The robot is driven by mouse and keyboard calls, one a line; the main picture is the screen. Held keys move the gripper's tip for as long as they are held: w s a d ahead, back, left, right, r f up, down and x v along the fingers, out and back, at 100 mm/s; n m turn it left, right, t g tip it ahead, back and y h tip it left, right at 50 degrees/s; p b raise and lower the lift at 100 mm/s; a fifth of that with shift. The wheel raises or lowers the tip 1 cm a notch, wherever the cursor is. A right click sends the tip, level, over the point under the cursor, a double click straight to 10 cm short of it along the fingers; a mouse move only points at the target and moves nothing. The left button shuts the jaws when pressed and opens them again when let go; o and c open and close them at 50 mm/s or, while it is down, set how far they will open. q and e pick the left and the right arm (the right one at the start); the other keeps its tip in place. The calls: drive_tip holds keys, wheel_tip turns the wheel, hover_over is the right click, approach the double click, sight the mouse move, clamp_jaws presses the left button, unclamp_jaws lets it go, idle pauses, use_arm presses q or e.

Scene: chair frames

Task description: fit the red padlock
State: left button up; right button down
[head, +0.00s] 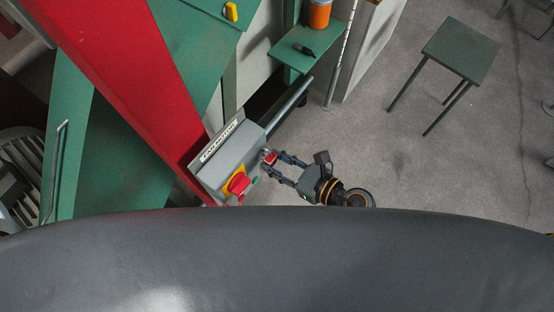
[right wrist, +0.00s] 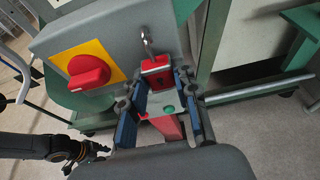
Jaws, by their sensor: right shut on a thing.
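The red padlock (head: 269,157) is between the fingertips of my right gripper (head: 273,162), which is shut on it. In the right wrist view, the padlock (right wrist: 155,69) has its metal shackle pointing up, against the face of the grey switch box (right wrist: 110,35). I cannot tell whether the shackle passes through anything. A red rotary handle (head: 239,185) on a yellow plate sits on the box (head: 217,173), left of the padlock. A dark arm at the lower left of the right wrist view, apparently my left, ends in a small gripper (right wrist: 97,149); its jaws are unclear.
A red beam (head: 125,75) runs beside the box. A green shelf (head: 300,48) holds an orange container (head: 319,14) and a small dark object. A green stool (head: 460,50) stands on open floor at right.

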drive_tip(key=shift+f, duration=0.1)
idle(0.3)
wheel_tip(320, 180, down, 4)
drive_tip(key=b, duration=0.3)
drive_tip(key=shift+b, duration=0.4)
idle(0.6)
drive_tip(key=c, duration=0.9)
unclamp_jaws()
drive_tip(key=shift+c, duration=0.2)
drive_tip(key=shift+f, duration=0.1)
drive_tip(key=shift+c, duration=0.4)
drive_tip(key=s+d+b, duration=0.4)
drive_tip(key=s+d, duration=0.1)
drive_tip(key=d, duration=0.2)
drive_tip(key=shift+s+d, duration=0.15)
